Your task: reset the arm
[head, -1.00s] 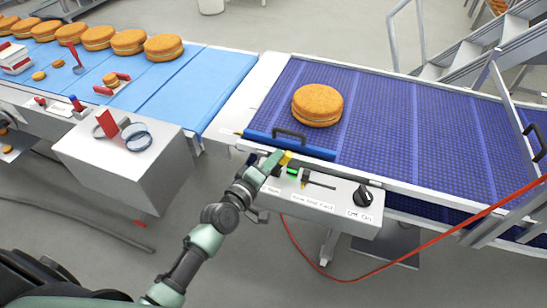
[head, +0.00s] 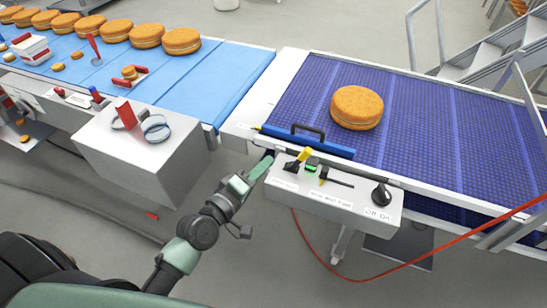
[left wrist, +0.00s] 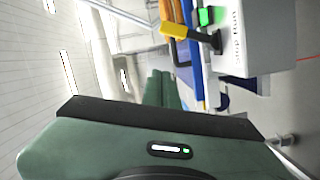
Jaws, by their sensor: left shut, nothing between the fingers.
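My left gripper (head: 262,166) is shut and empty, just left of the control box (head: 337,201) on the front of the purple conveyor. It also shows in the left wrist view (left wrist: 163,88), its green fingers together. It looks apart from the yellow-handled lever (head: 304,154), which shows in the left wrist view (left wrist: 174,30) too. A green lit button (head: 312,161), a black slider lever and a black knob (head: 381,194) sit on the box. My right gripper is not in view.
A filled round (head: 357,107) rests on the purple belt (head: 430,125). A blue bar with a black handle (head: 308,139) lies along the belt's near edge. Several rounds stand on the blue belt (head: 205,90) at left. A grey box (head: 140,150) with a red block and rings stands left of my arm. A red hose hangs at right.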

